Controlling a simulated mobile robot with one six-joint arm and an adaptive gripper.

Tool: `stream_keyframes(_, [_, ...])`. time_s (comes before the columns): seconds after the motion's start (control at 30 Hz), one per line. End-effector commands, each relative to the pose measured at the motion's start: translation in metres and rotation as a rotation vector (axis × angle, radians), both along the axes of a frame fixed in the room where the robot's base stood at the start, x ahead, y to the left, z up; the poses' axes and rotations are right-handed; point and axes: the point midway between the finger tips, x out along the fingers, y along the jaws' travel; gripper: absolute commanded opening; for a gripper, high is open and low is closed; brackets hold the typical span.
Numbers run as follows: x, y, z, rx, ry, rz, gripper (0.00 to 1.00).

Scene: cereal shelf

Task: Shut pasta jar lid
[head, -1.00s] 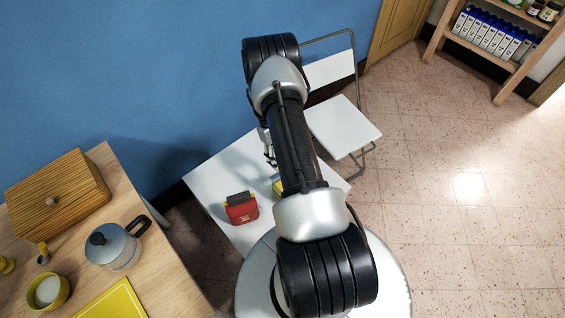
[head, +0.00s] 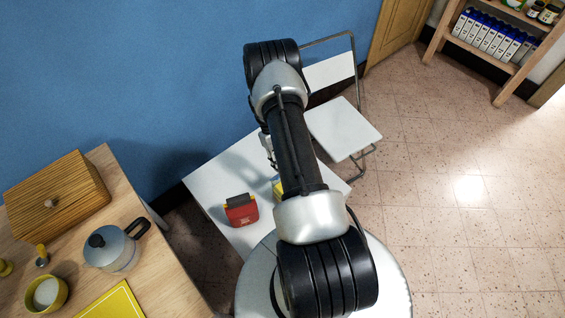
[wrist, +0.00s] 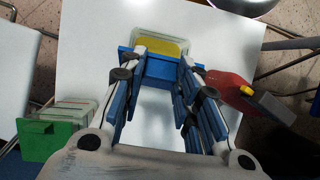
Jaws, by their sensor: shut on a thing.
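A clear jar with yellow contents (wrist: 160,47), which looks like the pasta jar, stands on the white table in the wrist view. Its blue lid (wrist: 158,66) shows at the jar's near side, between the fingers. My gripper (wrist: 157,74) is shut on the blue lid, one finger at each side. How far the lid is tilted from the jar's mouth cannot be told. In the head view, only a yellow bit of the jar (head: 277,184) shows beside my arm, which hides the rest.
A red container (head: 241,209) stands left of the jar on the white table (head: 215,170). In the wrist view, a clear container with a green part (wrist: 50,138) is at lower left. A white folding chair (head: 343,128) stands beside the table.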

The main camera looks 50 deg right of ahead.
Motion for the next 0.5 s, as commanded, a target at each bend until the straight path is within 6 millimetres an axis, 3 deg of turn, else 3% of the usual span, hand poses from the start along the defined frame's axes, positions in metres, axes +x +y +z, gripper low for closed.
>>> stream_keyframes(0.23, [0.0002, 0.0, 0.0001, 0.0, 0.0, 0.0, 0.0])
stream_keyframes(0.5, [0.0001, 0.0, 0.0002, 0.0, -0.001, 0.0, 0.0])
